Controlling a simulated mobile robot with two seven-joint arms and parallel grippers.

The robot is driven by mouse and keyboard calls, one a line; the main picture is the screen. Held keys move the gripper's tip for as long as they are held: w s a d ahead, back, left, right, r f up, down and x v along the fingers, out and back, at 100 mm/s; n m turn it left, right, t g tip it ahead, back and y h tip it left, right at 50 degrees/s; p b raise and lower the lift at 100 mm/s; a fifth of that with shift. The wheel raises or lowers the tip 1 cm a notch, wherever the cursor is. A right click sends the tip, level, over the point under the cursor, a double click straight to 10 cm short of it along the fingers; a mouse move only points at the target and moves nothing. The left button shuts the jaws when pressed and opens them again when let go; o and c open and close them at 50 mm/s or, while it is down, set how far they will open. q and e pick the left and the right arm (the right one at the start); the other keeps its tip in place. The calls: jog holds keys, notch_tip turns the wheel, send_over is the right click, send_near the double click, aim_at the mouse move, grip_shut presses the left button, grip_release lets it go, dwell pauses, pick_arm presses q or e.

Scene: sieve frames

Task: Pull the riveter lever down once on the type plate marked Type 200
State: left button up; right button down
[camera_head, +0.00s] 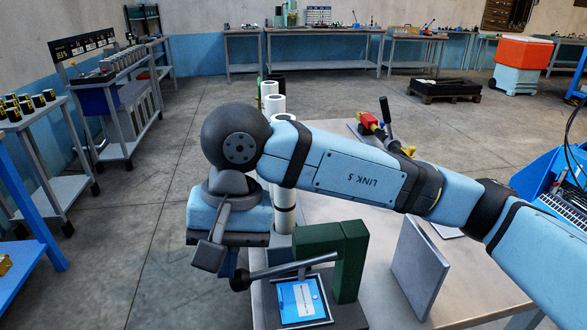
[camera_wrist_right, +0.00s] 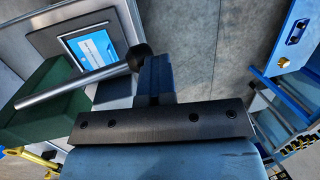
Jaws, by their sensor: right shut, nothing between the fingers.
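The green riveter (camera_head: 345,262) stands on the near part of the table, and also shows in the right wrist view (camera_wrist_right: 42,105). Its grey lever (camera_head: 290,267) reaches out to the left and ends in a black ball. In the right wrist view the lever (camera_wrist_right: 80,83) ends beside my fingers. A blue type plate (camera_head: 301,300) lies under the riveter; its marking is too small to read. My right gripper (camera_head: 228,268) is shut and empty by the lever's ball; it also shows in the right wrist view (camera_wrist_right: 155,78). I cannot tell whether they touch. My left gripper is not in view.
A grey upright panel (camera_head: 416,268) stands on the table (camera_head: 480,285) right of the riveter. White rolls (camera_head: 273,104) stand behind my right arm. A red and yellow tool (camera_head: 370,122) lies at the table's far side. Open floor lies to the left.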

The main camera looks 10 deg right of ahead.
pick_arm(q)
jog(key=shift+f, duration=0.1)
pick_arm(e)
jog(key=shift+s+f, duration=0.15)
jog(key=shift+f, duration=0.25)
pick_arm(q)
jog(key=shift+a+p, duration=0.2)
jog(key=shift+p, duration=0.8)
pick_arm(e)
jog(key=v, duration=1.4)
jog(key=shift+r, duration=0.3)
jog(key=shift+a, duration=0.1)
